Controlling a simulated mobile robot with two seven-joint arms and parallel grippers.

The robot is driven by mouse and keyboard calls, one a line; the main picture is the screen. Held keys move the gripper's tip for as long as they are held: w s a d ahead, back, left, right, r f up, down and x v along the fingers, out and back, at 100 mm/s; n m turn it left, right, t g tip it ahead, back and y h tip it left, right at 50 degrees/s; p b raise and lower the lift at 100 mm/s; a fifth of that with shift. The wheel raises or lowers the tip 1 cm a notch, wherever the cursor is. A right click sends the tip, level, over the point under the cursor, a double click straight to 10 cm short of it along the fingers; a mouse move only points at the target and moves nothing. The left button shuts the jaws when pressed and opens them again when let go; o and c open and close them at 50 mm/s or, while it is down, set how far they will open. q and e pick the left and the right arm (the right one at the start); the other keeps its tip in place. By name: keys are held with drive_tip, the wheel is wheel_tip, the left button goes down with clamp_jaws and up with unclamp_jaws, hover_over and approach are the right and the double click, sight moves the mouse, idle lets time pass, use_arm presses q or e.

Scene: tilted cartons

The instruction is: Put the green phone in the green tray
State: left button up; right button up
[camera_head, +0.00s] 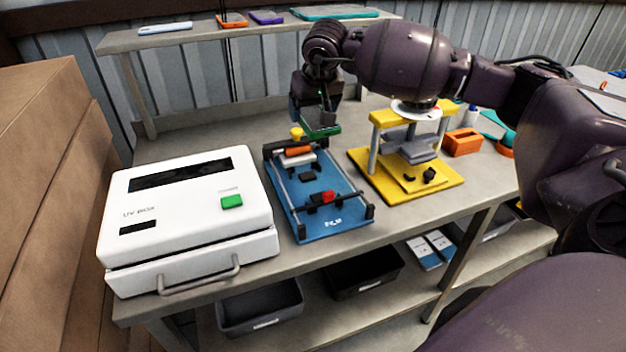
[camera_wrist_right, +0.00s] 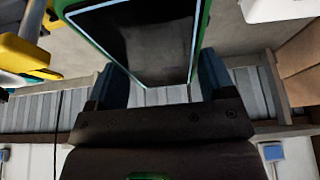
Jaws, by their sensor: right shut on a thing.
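The green phone (camera_head: 321,130) is held by my right gripper (camera_head: 319,114) above the far end of the blue fixture, apart from the table. In the right wrist view the phone (camera_wrist_right: 140,40) shows a dark screen with a green edge, between the two fingers (camera_wrist_right: 160,82). A long, flat teal-green tray-like thing (camera_head: 335,13) lies on the raised back shelf. Another teal-green thing (camera_head: 490,124) lies at the right of the table, partly hidden by my arm. I cannot tell which is the green tray. My left gripper is out of view.
A white UV box (camera_head: 190,220) stands at the left. The blue fixture (camera_head: 325,200) with rails is in the middle, and a yellow press (camera_head: 405,165) is right of it. An orange holder (camera_head: 463,142) sits farther right. The back shelf (camera_head: 200,33) carries several flat items.

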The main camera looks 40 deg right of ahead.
wheel_tip(320, 180, down, 18)
drive_tip(key=shift+f, duration=0.1)
idle(0.5)
drive_tip(key=shift+f, duration=0.1)
drive_tip(key=shift+f, duration=0.15)
drive_tip(key=o, duration=1.1)
